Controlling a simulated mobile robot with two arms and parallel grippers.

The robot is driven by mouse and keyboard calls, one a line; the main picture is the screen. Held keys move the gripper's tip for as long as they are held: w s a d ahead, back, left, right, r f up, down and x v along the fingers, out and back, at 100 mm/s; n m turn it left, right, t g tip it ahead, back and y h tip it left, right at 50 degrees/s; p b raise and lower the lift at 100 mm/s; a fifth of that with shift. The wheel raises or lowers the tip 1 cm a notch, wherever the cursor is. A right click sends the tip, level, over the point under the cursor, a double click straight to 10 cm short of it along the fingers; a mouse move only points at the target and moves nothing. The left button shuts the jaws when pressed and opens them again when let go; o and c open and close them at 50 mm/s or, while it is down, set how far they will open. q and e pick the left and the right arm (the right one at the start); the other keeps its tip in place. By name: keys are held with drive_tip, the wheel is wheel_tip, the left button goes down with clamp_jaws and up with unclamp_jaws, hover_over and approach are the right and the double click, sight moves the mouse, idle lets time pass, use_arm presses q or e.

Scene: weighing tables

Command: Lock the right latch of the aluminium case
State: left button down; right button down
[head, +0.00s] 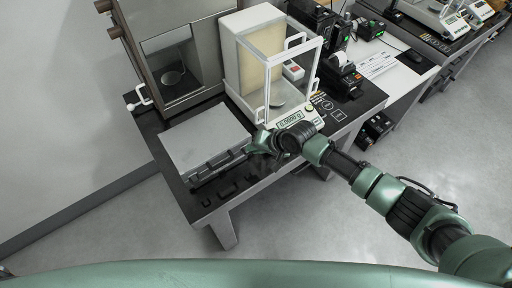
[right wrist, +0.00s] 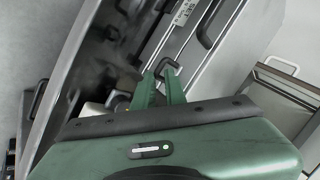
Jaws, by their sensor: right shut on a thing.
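The closed aluminium case (head: 203,137) lies on the dark tabletop at the left of the weighing table, its front side facing me. My right gripper (head: 258,146) is at the right end of the case's front. In the right wrist view, its two green fingers (right wrist: 162,88) are shut on a small dark latch (right wrist: 168,66) on the case's front. The gripper's body and fingers hide part of the latch, and I cannot tell whether it is locked. The left gripper is not in view.
A balance with a glass draft shield (head: 288,121) stands close behind my right gripper. A grey cabinet (head: 172,60) stands behind the case. A black printer (head: 340,78) is at the right. The tabletop's front edge (head: 225,202) runs just before the case.

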drive_tip(key=shift+s+a+f, duration=0.1)
drive_tip(key=shift+s+a, duration=0.25)
drive_tip(key=shift+a, duration=0.05)
drive_tip(key=c, duration=1.4)
unclamp_jaws()
drive_tip(key=shift+w+a, duration=0.1)
drive_tip(key=shift+a, duration=0.05)
drive_tip(key=shift+w+d, duration=0.25)
drive_tip(key=shift+d, duration=0.1)
